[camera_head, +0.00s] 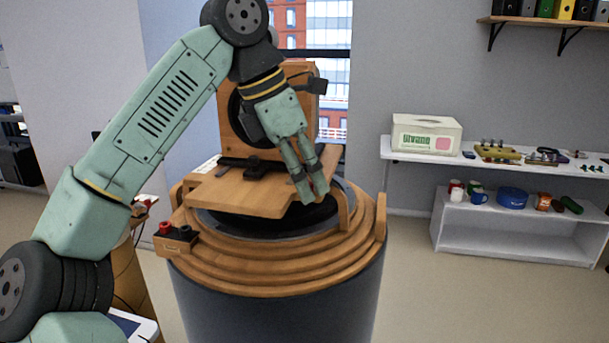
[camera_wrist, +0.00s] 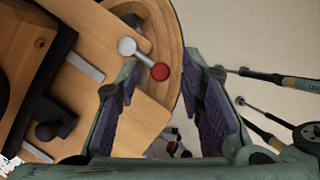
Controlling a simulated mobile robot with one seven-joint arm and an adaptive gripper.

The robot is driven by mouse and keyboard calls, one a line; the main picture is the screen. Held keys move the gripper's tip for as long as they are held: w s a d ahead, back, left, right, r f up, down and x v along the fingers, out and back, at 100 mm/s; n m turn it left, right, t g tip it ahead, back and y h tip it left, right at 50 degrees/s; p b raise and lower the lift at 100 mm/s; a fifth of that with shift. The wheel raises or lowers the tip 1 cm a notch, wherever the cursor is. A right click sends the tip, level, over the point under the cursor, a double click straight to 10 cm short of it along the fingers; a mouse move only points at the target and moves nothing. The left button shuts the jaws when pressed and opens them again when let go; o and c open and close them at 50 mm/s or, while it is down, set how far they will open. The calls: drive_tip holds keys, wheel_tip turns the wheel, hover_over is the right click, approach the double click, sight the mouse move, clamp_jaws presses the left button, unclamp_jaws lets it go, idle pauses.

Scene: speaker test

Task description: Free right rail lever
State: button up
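A small lever with a red ball end (camera_wrist: 160,72) and a pale round pivot (camera_wrist: 127,46) shows in the wrist view, at the edge of the wooden platform (camera_wrist: 135,118). In the head view I cannot make the lever out; my gripper covers that area. My gripper (camera_head: 311,188) points down at the platform's front right edge. In the wrist view its two fingers (camera_wrist: 166,78) stand apart, with the red ball in the gap between them. I cannot tell whether either finger touches it.
A terminal block (camera_head: 176,238) with red and black knobs sits on the stepped wooden ring at left. A wooden upright (camera_head: 344,207) rises close right of my gripper. Shelves stand at right.

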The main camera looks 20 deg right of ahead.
drive_tip(key=shift+d+f, duration=0.1)
drive_tip(key=shift+f, duration=0.1)
clamp_jaws()
idle(0.4)
